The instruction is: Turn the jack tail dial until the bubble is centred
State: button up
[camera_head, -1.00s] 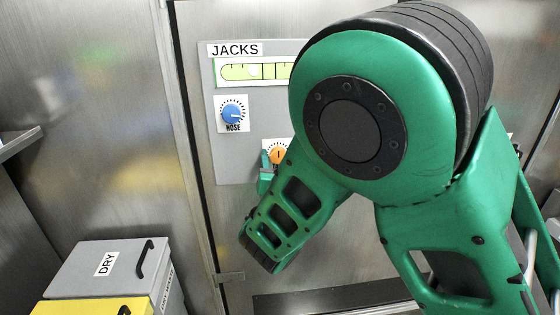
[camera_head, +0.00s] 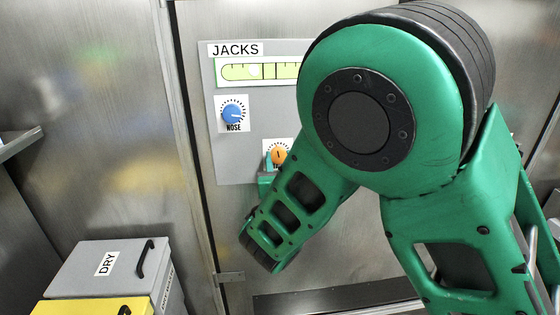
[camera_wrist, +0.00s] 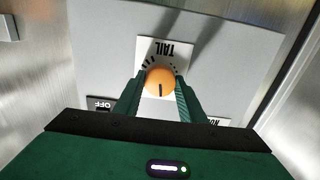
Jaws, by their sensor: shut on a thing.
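The orange tail dial (camera_wrist: 160,80) sits on a white plate marked TAIL, upside down in the wrist view. My gripper (camera_wrist: 157,92) is shut on it, one green finger on each side. A dark pointer line shows on the dial's face. In the head view the dial (camera_head: 278,156) is partly hidden by my gripper and arm. The bubble level (camera_head: 236,72) is a yellow-green vial under the JACKS label. My arm hides the vial's far right end.
A blue NOSE dial (camera_head: 233,113) is on the same grey panel (camera_head: 235,165), left of and above the orange dial. A grey box marked DRY (camera_head: 85,268) and a yellow box (camera_head: 85,308) stand at the lower left. A metal shelf edge (camera_head: 20,142) juts in at left.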

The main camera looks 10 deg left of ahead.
jog(key=n, duration=1.2)
jog(key=shift+n, duration=0.3)
jog(key=shift+f, duration=0.1)
dwell(0.3)
jog(key=o, duration=1)
jog(key=shift+o, duration=0.2)
jog(key=v, duration=1)
jog(key=shift+s, duration=0.35)
